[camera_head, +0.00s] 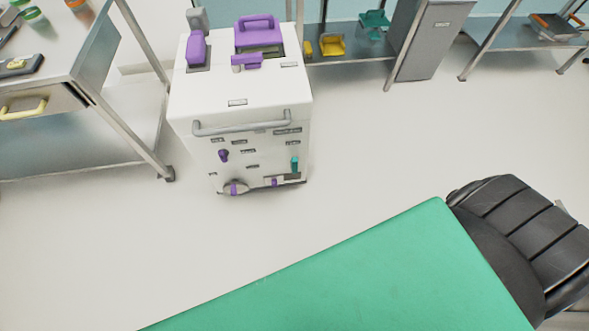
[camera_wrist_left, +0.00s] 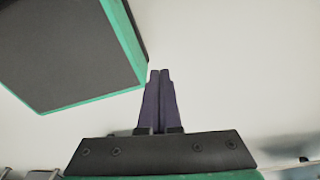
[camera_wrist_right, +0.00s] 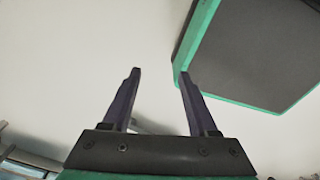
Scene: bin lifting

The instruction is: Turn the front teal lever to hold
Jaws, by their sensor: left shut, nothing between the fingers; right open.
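The teal lever (camera_head: 295,164) is a small upright handle low on the right of the front face of a white cabinet (camera_head: 240,95). Small labels sit near it, too small to read. My left gripper (camera_wrist_left: 160,72) is shut and empty in the left wrist view. My right gripper (camera_wrist_right: 159,72) is open and empty in the right wrist view, its two dark fingers well apart. Neither gripper shows in the head view, and neither wrist view shows the lever.
The cabinet front also has a grey bar handle (camera_head: 241,124), a purple knob (camera_head: 223,155) and a round purple-handled part (camera_head: 235,188). A metal table (camera_head: 90,60) stands at left, shelves (camera_head: 345,50) behind. Clear floor (camera_head: 380,140) lies right of the cabinet. My green body top fills the foreground.

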